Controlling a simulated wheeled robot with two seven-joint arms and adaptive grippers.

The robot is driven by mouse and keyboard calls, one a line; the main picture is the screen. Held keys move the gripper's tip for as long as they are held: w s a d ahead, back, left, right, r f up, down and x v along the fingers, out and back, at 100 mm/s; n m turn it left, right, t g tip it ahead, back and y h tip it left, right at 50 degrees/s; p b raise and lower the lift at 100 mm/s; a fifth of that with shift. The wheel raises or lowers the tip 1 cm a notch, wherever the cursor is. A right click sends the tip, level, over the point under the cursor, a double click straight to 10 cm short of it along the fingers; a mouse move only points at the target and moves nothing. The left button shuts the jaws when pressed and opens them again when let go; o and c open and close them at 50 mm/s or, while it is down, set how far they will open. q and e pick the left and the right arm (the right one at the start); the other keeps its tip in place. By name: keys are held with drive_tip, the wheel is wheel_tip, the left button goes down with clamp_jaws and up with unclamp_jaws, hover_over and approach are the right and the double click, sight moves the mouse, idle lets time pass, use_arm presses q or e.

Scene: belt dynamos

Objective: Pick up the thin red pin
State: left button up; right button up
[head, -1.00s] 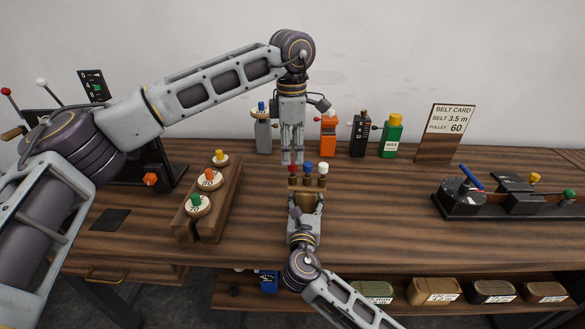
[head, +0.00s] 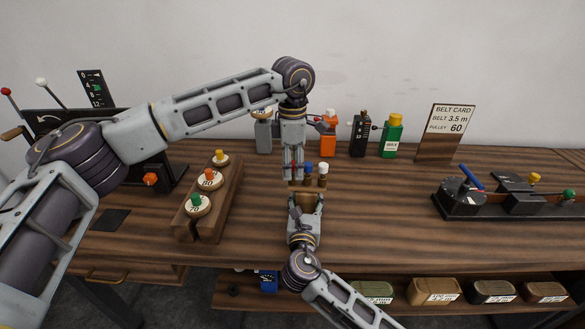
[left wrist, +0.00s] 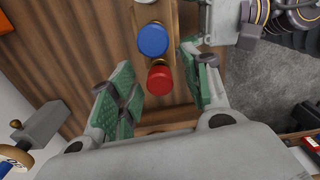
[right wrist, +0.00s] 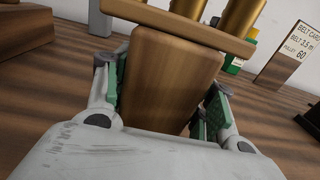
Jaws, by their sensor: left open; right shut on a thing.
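The thin red pin (left wrist: 160,80) shows its round red cap in the left wrist view, between the fingers of my open left gripper (left wrist: 157,70). In the head view my left gripper (head: 294,179) points straight down over it and mostly hides it. The pin stands in a wooden holder (right wrist: 165,75) in a row with a blue-capped pin (head: 308,167) and a white-capped pin (head: 322,168). My right gripper (head: 305,204) is shut on the holder's wooden grip from the front. In the right wrist view, brass pin shafts rise above the holder's crossbar.
A black-based machine (head: 510,203) is at right. Bare tabletop lies between.

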drive_tip(key=shift+f, duration=0.25)
use_arm(q)
drive_tip(key=c, duration=1)
drive_tip(key=shift+r, duration=0.15)
drive_tip(key=shift+c, duration=0.2)
drive_tip(key=shift+r, duration=4.85)
drive_tip(key=shift+r, duration=0.15)
wheel_tip(320, 180, up, 4)
hover_over(293, 162)
drive_tip(key=shift+s+r, duration=0.1)
drive_tip(key=shift+s, duration=0.05)
use_arm(e)
drive_tip(key=o, duration=1.5)
drive_tip(key=shift+r, duration=0.15)
